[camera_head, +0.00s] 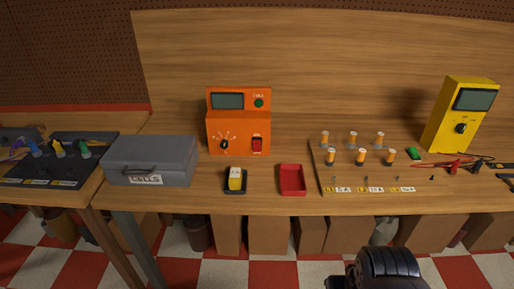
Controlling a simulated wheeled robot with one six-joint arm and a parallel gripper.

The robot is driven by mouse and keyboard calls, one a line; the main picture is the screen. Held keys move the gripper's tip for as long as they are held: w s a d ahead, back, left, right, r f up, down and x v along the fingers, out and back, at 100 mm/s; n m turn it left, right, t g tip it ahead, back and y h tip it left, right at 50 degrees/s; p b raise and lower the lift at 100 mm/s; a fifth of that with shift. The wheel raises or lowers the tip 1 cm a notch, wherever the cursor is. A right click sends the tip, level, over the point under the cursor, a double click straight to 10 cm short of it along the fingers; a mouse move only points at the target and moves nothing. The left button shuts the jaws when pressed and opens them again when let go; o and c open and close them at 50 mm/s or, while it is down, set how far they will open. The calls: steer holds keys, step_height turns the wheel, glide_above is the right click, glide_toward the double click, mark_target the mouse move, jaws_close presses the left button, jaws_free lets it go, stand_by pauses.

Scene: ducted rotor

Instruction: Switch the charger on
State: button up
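The charger (239,121) is an orange box with a dark display (227,101), standing at the back of the wooden bench. A black dial (224,145) is at its lower left. A red rocker switch (257,145) is at its lower right; its position is too small to tell. A round green lamp (259,103) sits under a label that seems to read FULL. A yellow cell (235,178) sits in a black cradle (235,190) in front of the charger. My gripper's fingers are not in view; only a dark, rounded part of my arm shows at the bottom edge.
A grey box marked CELLS (150,161) stands left of the charger. An empty-looking red tray (292,180) lies in front, to the right. Several orange-and-white cylinders stand on a board (345,177) farther right, near a yellow meter (461,116) with leads. Bare bench (275,203) lies along the front.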

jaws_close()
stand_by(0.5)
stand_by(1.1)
